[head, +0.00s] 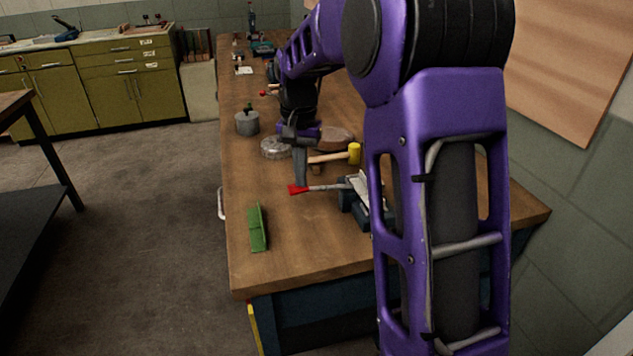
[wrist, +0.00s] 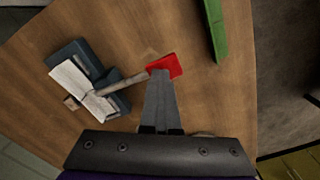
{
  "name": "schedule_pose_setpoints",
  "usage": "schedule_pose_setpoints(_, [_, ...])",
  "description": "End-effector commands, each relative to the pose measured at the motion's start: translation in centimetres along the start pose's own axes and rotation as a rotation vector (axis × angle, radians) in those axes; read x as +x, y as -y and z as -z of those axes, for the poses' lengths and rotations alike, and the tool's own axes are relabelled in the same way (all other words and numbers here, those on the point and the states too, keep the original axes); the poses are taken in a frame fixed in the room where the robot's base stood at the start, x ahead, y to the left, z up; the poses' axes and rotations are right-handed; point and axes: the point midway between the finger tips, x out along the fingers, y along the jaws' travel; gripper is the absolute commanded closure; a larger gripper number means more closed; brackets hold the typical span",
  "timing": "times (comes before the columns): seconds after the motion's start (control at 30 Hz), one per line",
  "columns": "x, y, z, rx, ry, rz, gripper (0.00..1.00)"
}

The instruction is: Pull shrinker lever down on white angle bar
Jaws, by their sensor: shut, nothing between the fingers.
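The shrinker (head: 352,204) is a dark blue-grey tool on the workbench, partly hidden behind my arm in the head view. It also shows at the left in the wrist view (wrist: 66,54). Its metal lever (head: 325,188) sticks out sideways and ends in a red grip (head: 297,190), also clear in the wrist view (wrist: 165,66). The white angle bar (head: 365,192) sits in the shrinker, and it shows in the wrist view (wrist: 76,82). My gripper (wrist: 161,76) is shut and empty, its fingertips overlapping the red grip's near edge. Whether they touch it I cannot tell.
A green angle piece (head: 257,228) lies near the bench's left edge. A yellow-headed mallet (head: 353,153), a round metal piece (head: 275,148) and a grey pot (head: 247,122) stand behind the lever. The wooden bench (head: 310,245) is clear in front.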

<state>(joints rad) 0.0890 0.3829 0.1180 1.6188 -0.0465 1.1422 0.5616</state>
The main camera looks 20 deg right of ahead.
Motion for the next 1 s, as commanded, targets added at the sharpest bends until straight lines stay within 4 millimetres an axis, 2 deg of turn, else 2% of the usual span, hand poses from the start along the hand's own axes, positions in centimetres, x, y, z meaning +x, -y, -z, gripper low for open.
schedule_pose_setpoints(0.53, [2.9, -0.3, 0.2, 0.004, 0.000, -0.005, 1.00])
schedule_pose_setpoints(0.77, [2.7, -0.3, 0.1, 0.004, 0.000, -0.005, 1.00])
schedule_pose_setpoints(1.0, [1.1, -0.3, 0.1, 0.003, 0.000, -0.004, 1.00])
